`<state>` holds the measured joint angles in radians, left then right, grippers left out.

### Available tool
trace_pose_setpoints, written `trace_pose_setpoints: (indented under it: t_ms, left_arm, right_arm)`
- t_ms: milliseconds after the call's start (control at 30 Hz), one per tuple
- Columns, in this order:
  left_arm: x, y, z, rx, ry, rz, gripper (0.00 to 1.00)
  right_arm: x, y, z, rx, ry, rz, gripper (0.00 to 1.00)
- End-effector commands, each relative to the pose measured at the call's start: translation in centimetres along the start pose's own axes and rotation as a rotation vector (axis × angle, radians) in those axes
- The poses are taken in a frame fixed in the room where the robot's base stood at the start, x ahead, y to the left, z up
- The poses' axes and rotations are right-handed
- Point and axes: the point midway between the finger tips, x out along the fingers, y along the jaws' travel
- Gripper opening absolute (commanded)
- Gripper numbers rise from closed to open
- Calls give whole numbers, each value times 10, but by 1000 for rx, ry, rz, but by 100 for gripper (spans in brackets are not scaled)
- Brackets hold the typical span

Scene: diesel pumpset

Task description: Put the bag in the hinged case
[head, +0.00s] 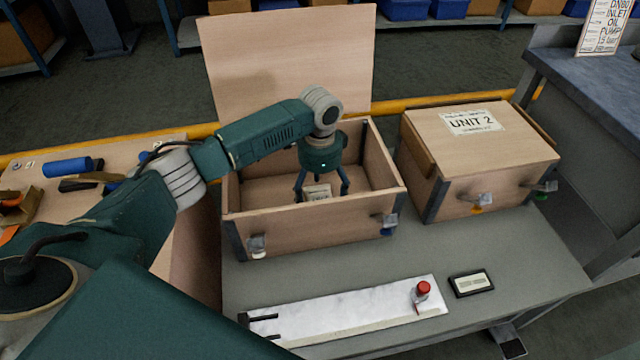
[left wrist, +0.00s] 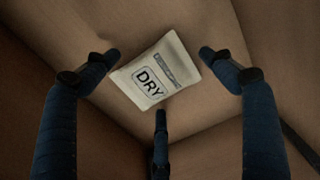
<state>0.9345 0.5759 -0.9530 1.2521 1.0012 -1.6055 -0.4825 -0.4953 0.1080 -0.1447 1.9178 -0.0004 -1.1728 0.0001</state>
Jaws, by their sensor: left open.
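The hinged case (head: 310,220) is a wooden box on the grey bench, with its lid (head: 288,65) standing open at the back. The bag (head: 318,192) is a small pale packet on the case floor; in the left wrist view the bag (left wrist: 158,78) shows the word DRY. My left gripper (head: 321,192) reaches down into the case above the bag. Its three fingers (left wrist: 160,90) are spread around the bag and apart from it, so it is open and empty. My right gripper is not in view.
A closed wooden case marked UNIT 2 (head: 480,150) stands to the right. A white plate with a red knob (head: 345,312) and a small dark display (head: 471,284) lie in front. A bench with tools (head: 75,180) is at left.

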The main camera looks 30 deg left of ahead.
Motion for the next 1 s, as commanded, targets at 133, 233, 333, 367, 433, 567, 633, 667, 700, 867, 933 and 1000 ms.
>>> trace_pose_setpoints:
  t_ms: [133,233,333,367,433,567,633,667,700,867,933,1000]
  left_arm:
    - [-21,-1,-1,0,3,-3,83]
    - [-43,-1,-1,0,3,-3,83]
    - [-65,-1,-1,0,4,-3,83]
    - [-72,-1,-1,0,3,-3,83]
    - [-86,-1,-1,0,4,-2,83]
    - [-106,-1,0,0,2,-1,83]
    - [-114,-1,-1,0,2,-1,83]
    - [-116,-1,0,-1,2,-1,83]
    - [-118,-1,0,-1,1,0,83]
    - [-121,0,0,0,0,1,83]
    - [-121,0,0,0,0,1,83]
    - [-121,0,0,0,1,0,83]
  right_arm:
    - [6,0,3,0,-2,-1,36]
    - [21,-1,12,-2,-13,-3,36]
    - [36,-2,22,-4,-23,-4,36]
    - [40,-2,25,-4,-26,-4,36]
    - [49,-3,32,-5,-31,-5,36]
    - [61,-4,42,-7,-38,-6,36]
    - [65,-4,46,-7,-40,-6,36]
    - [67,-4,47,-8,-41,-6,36]
    - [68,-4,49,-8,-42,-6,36]
    - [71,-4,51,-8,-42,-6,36]
    - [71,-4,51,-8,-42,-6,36]
    - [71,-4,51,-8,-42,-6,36]
